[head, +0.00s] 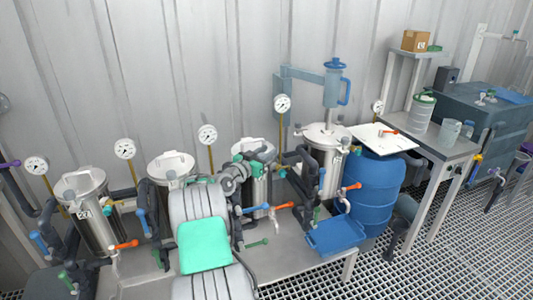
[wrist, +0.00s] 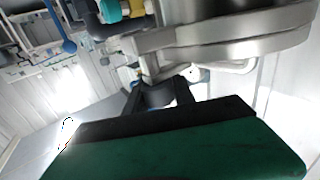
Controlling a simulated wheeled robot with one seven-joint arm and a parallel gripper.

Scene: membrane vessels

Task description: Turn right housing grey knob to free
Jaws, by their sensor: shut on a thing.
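In the wrist view, my gripper (wrist: 157,92) has its two dark fingers closed around a small dark grey piece (wrist: 158,97), which looks like the grey knob. A steel vessel's rounded rim (wrist: 220,40) is right beside the fingers. In the head view, my green-and-grey gripper (head: 255,152) is at the top of a steel housing (head: 259,190), just left of the rightmost steel housing (head: 326,138). The fingertips and the knob are too small or covered to make out there. How the knob is turned cannot be told.
Two more steel housings (head: 85,192) stand to the left, with pressure gauges (head: 125,149) behind. Orange (head: 352,187) and blue handles stick out on the pipes. A blue barrel (head: 372,195) and blue tray (head: 335,236) are at right. Grated floor (head: 400,270) is open at the front right.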

